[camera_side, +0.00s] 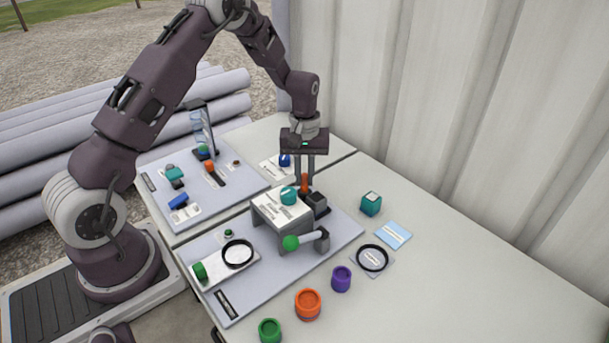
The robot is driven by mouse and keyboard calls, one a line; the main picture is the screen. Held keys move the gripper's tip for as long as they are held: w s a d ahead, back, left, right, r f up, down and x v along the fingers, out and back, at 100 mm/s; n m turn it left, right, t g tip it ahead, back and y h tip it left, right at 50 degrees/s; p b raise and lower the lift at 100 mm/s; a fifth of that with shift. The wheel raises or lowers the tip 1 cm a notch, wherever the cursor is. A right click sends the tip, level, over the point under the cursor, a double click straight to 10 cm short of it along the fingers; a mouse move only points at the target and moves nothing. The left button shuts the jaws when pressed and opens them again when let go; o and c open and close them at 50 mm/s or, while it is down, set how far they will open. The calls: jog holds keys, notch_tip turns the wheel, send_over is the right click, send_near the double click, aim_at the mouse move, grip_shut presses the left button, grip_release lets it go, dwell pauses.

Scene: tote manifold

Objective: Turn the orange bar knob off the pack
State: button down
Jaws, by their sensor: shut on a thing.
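The orange bar knob (304,184) stands upright near the back edge of the front grey board, just behind a white labelled stand. My gripper (304,180) points straight down over it, with its two fingers shut on the knob's upper part. The knob's lower end and what it sits on are partly hidden by the white stand and a black block (317,202). I cannot tell for certain which part is the pack.
The white stand (268,208) carries a teal knob (288,195) close to my gripper. A green-ended lever (291,242) sits in front. Loose pieces include a teal cube (371,204), a purple cup (341,279) and an orange cup (308,304).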

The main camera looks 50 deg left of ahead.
jog(key=m, duration=0.5)
jog(key=shift+m, duration=2.4)
jog(key=c, duration=1.4)
grip_release()
jog(key=shift+o, duration=0.2)
jog(key=shift+r, duration=0.1)
